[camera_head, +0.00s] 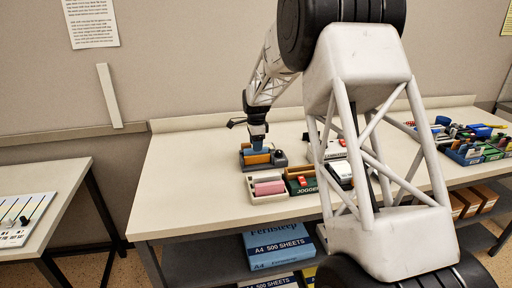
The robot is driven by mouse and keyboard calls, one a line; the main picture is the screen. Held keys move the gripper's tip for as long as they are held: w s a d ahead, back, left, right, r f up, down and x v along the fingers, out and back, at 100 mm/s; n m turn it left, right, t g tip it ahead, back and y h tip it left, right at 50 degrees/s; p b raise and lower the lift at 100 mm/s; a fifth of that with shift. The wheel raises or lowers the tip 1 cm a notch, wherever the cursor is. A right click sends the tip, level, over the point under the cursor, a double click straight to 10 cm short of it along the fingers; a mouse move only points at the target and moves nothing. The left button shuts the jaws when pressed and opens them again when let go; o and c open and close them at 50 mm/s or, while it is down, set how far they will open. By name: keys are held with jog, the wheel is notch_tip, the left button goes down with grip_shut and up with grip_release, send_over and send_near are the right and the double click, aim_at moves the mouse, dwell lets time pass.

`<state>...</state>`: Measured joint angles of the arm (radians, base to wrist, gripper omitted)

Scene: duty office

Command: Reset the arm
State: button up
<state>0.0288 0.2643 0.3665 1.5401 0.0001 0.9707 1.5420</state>
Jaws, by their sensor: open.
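My arm reaches from the right foreground over the white table (195,165). My gripper (257,137) points down at the far end of the arm, above a dark grey tray (278,160) with blue and orange items in it. The gripper is open. A blue item (258,147) stands right below the fingers; I cannot tell whether they touch it. The fingertips are small and partly dark against the wall.
Beside the grey tray are a white tray with a pink block (269,188) and a green box (302,186) with red items. More coloured boxes (465,145) crowd the table's right side. Paper boxes (275,250) sit on the shelf below. The table's left part is clear.

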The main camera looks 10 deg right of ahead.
jog(key=shift+r, duration=3.3)
jog(key=shift+r, duration=0.1)
jog(key=shift+s+r, duration=0.15)
jog(key=shift+s, duration=0.15)
jog(key=s+a+r+n+t, duration=0.1)
jog(key=s+r+n, duration=0.45)
jog(key=s, duration=0.95)
jog(key=s+r+n, duration=0.4)
jog(key=s+r, duration=0.2)
jog(key=s, duration=0.8)
jog(key=s+f+n, duration=0.2)
jog(key=s+n, duration=0.2)
jog(key=s, duration=1)
jog(key=s+a+f+n+t, duration=0.1)
jog(key=s+f+n, duration=0.2)
jog(key=s, duration=1)
jog(key=shift+s+n+t, duration=0.3)
jog(key=shift+s+n, duration=0.1)
jog(key=shift+n, duration=0.25)
jog(key=shift+f, duration=0.1)
